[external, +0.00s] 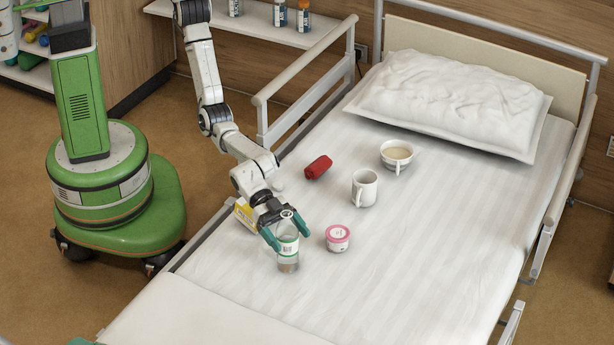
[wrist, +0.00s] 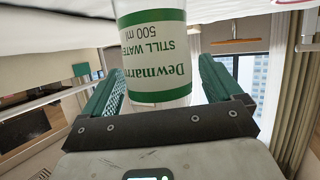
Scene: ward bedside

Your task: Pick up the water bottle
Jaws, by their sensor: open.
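The water bottle (external: 288,246) is clear with a white and green label and stands upright on the bed near its left side. In the wrist view the bottle (wrist: 155,50) shows the words "STILL WATER 500 ml" and sits between the two green fingers. My gripper (external: 287,236) is open around the bottle, one finger on each side of it. In the wrist view my gripper (wrist: 165,85) shows gaps between the fingers and the bottle. The bottle's far end is cut off in that view.
A pink-lidded tub (external: 338,238) stands close to the right of the bottle. A white mug (external: 364,188), a red rolled item (external: 318,167) and a bowl-like cup (external: 397,156) are farther up the bed (external: 440,240). A bed rail (external: 305,85) rises at the upper left.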

